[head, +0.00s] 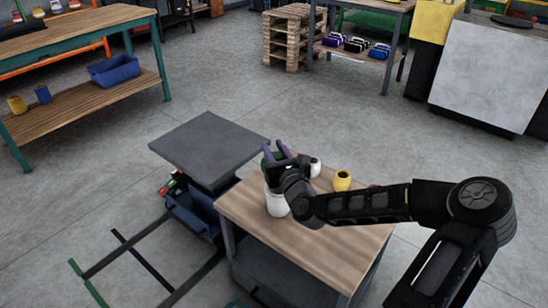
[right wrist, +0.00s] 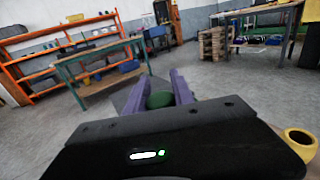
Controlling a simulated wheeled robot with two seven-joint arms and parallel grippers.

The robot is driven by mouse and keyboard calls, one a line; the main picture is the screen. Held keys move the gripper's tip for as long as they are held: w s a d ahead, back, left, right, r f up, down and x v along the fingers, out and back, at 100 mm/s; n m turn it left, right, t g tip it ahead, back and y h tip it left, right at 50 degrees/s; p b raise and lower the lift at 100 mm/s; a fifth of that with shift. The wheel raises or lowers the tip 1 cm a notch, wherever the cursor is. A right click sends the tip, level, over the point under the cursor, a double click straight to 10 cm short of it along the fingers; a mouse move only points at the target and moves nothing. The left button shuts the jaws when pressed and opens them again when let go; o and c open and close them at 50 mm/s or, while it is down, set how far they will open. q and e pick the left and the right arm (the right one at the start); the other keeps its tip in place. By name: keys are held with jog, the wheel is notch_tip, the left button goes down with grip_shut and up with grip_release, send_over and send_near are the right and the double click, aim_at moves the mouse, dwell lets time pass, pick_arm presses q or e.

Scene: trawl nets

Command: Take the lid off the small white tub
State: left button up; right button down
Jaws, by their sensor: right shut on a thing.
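The small white tub (head: 276,205) stands upright near the left edge of the wooden-topped table. Its upper part is partly hidden behind my right gripper. My right gripper (head: 274,151) is above the tub, its purple fingers pointing away from me. It is shut on a round green lid, which shows between the fingers in the right wrist view (right wrist: 160,99). In the head view the lid appears higher than the tub's body. I cannot tell whether they touch. My left gripper is not in view.
The wooden table (head: 310,245) also holds a yellow pot (head: 342,181) and a small white item (head: 315,167) right of the gripper. A dark grey platform (head: 208,145) adjoins at the back left, with a blue bin (head: 192,214) below. Open floor lies beyond.

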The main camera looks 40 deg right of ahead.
jog(key=shift+r, duration=0.7)
jog(key=a+f+n+y, duration=0.1)
jog(key=a+f+y, duration=0.1)
jog(key=a, duration=0.9)
jog(key=w+a+f+n+y, duration=0.1)
jog(key=a+f, duration=0.3)
jog(key=a, duration=0.8)
jog(key=shift+w+a+n+t+y, duration=0.25)
jog(key=shift+n+y, duration=0.25)
jog(key=shift+y, duration=0.3)
